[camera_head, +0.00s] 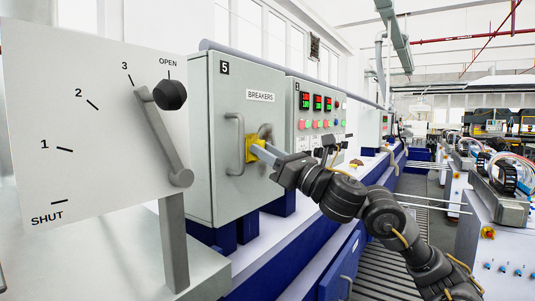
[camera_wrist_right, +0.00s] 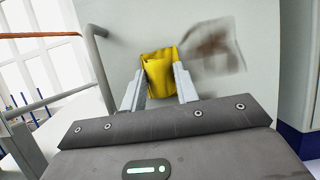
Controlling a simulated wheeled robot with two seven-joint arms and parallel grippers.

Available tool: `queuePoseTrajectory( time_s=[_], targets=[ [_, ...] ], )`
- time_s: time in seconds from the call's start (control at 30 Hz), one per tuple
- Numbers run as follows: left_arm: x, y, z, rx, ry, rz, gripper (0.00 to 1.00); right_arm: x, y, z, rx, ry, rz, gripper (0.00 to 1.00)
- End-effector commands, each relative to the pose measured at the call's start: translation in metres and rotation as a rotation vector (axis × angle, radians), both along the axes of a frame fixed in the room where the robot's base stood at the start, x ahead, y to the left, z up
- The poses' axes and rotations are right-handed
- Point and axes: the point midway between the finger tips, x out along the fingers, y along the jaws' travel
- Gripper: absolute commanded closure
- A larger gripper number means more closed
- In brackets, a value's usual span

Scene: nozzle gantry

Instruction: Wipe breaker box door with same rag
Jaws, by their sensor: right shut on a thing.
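The breaker box door (camera_head: 229,95) is a pale grey-green panel marked 5 and BREAKERS, with a vertical handle (camera_head: 235,144) on its left part. My right gripper (camera_head: 258,150) is shut on a yellow rag (camera_head: 252,149) at the door, right of the handle. In the right wrist view the rag (camera_wrist_right: 160,73) sits between the two fingers, against or very close to the door face. A brown smudge (camera_wrist_right: 212,48) marks the door to the right of the rag; in the head view the smudge (camera_head: 266,131) is partly hidden by the gripper. My left gripper is out of view.
A white dial panel (camera_head: 100,110) with a lever stands close at the left. A control box (camera_head: 315,105) with red displays and buttons stands beyond the breaker box. A blue-fronted bench (camera_head: 290,262) runs below. A walkway (camera_head: 385,270) lies to the right.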

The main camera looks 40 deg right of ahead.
Motion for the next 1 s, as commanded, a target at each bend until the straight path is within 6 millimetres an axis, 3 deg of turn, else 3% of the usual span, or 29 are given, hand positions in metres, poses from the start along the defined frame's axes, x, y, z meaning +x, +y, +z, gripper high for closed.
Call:
queuePoseTrajectory(
  time_s=[0.43, 0.77, 1.0],
  targets=[
    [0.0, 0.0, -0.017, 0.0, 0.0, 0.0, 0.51, 0.009, -0.029, -0.003, 0.0, 0.001, -0.003, 0.88],
    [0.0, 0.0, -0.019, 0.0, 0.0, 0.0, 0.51, 0.011, -0.036, -0.002, 0.0, 0.001, -0.001, 0.88],
    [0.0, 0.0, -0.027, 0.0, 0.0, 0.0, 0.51, 0.016, -0.056, -0.002, 0.002, 0.0, -0.001, 0.88]
  ],
)
